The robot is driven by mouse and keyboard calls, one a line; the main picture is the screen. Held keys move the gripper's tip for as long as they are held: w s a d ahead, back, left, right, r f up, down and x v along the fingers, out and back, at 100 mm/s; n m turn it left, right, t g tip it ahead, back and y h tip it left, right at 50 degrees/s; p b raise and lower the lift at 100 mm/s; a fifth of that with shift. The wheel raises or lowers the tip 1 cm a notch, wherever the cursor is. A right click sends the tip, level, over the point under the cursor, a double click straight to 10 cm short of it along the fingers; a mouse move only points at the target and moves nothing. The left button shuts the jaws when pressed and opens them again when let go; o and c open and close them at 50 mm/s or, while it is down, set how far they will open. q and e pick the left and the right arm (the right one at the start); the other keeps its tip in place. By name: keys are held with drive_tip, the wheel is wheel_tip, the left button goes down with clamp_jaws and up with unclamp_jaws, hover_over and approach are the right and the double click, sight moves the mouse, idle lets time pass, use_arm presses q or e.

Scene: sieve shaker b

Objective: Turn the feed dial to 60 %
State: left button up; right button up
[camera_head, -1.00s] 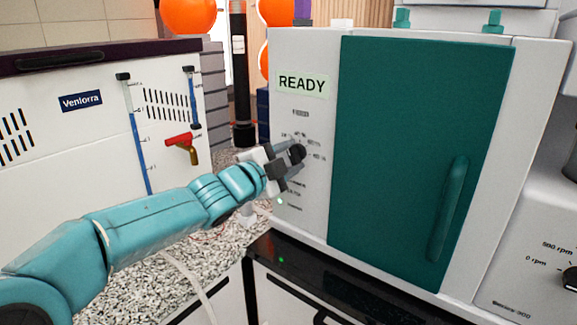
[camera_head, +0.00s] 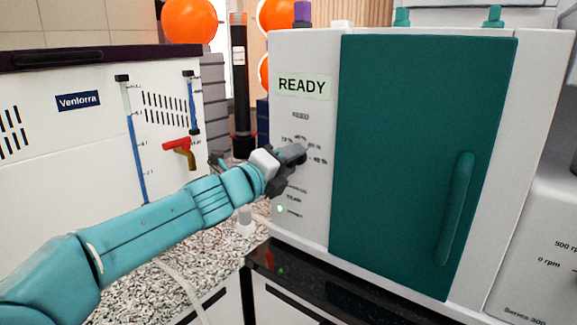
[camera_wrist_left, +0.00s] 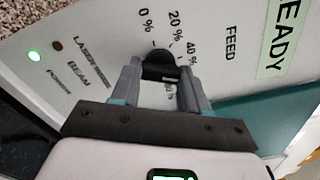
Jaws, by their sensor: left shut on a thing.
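The feed dial (camera_wrist_left: 158,65) is a dark round knob on the pale front panel of the machine. In the wrist view the labels 0 %, 20 % and 40 % show around it, with FEED printed beyond them; a further mark is partly hidden between the fingers. My left gripper (camera_head: 295,157) reaches the panel from the left and is shut on the dial, one finger on each side. The gripper covers most of the dial in the head view, and I cannot read its pointer. My right gripper is not in view.
A READY display (camera_head: 302,86) sits above the dial, and a green indicator light (camera_wrist_left: 34,56) glows on the panel. The teal door (camera_head: 420,150) with its upright handle (camera_head: 455,208) is right of the panel. A white Venlorra unit (camera_head: 75,150) stands at left.

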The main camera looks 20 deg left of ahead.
use_arm(q)
drive_tip(key=shift+m+b, duration=0.35)
drive_tip(key=shift+m, duration=1.25)
drive_tip(key=o, duration=1.1)
drive_tip(key=shift+c, duration=0.2)
drive_tip(key=v, duration=1.6)
drive_tip(key=shift+b, duration=0.35)
